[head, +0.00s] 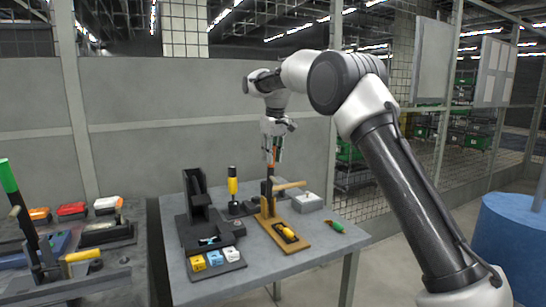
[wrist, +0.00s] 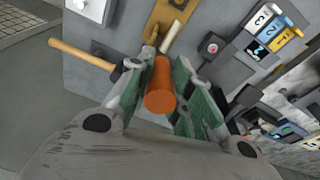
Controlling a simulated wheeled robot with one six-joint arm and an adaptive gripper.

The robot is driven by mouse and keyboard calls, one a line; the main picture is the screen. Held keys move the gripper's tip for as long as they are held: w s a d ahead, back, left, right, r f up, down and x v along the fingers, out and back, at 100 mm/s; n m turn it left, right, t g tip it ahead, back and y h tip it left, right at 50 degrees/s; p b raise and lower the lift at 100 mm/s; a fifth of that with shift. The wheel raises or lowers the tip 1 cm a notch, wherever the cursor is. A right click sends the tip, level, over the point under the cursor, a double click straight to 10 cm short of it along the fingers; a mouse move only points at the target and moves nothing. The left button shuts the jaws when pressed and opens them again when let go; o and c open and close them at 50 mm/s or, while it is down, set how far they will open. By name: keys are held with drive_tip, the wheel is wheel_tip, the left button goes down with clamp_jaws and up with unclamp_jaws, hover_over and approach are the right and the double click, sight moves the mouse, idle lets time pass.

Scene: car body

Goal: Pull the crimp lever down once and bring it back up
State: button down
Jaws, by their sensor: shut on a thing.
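My gripper (head: 272,150) is above the wooden board on the table, pointing down. In the wrist view its two green-padded fingers (wrist: 160,74) are shut around an orange cylindrical grip (wrist: 160,92). A pale shaft (wrist: 171,36) shows beyond the grip, toward the wooden board (wrist: 163,12). The grip appears to be the end of the crimp lever, which stands roughly upright over the wooden board (head: 290,241). A dark post (head: 267,190) shows under the gripper in the head view. The fingers hide part of the grip, and the lever's pivot is not clear.
A wooden handle (head: 290,186) sticks out to the right beside the post. A black press (head: 196,205), a yellow-handled tool (head: 232,182) and several small coloured blocks stand left. A grey box (head: 307,202) and a green-and-red item (head: 335,226) lie right.

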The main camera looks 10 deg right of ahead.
drive_tip(key=shift+w+a, duration=0.1)
idle(0.3)
drive_tip(key=c, duration=1.3)
unclamp_jaws()
drive_tip(key=shift+o, duration=0.2)
drive_tip(key=shift+w+a, duration=0.1)
drive_tip(key=shift+w, duration=0.05)
drive_tip(key=r, duration=0.4)
drive_tip(key=s+r, duration=0.1)
drive_tip(key=r, duration=0.3)
drive_tip(key=s+r, duration=0.1)
drive_tip(key=r, duration=0.2)
drive_tip(key=shift+d+r, duration=0.4)
